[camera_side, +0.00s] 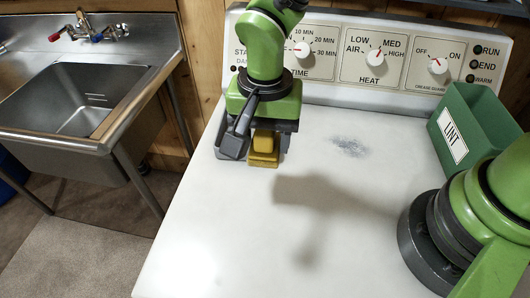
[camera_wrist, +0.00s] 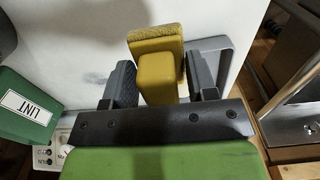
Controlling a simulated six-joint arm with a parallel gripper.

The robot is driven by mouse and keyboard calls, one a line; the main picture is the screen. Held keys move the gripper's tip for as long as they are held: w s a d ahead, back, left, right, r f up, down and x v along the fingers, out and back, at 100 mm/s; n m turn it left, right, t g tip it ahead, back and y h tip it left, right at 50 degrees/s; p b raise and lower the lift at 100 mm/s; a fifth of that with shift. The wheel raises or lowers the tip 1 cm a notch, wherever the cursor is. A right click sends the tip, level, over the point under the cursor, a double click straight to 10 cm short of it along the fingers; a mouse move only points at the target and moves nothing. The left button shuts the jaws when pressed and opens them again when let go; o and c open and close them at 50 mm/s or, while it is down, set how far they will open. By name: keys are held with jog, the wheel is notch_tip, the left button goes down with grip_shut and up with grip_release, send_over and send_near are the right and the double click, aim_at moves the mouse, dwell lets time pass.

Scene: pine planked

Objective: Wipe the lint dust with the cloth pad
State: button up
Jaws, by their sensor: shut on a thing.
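My gripper (camera_side: 256,143) is shut on the yellow cloth pad (camera_side: 264,150), near the left side of the white dryer top (camera_side: 330,235). In the wrist view the pad (camera_wrist: 154,42) shows a block-like grip between the two dark fingers and a wider, rough-edged part beyond it. I cannot tell whether the pad touches the surface. The lint dust (camera_side: 348,147) is a grey-blue smudge on the white top, to the right of the pad and apart from it.
A green LINT bin (camera_side: 478,125) stands at the right; it also shows in the wrist view (camera_wrist: 25,108). The control panel (camera_side: 370,55) rises along the back. A grey frame (camera_wrist: 222,45) lies beside the pad. A sink (camera_side: 85,95) stands left. The front surface is clear.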

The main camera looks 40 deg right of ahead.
jog(key=shift+r, duration=0.4)
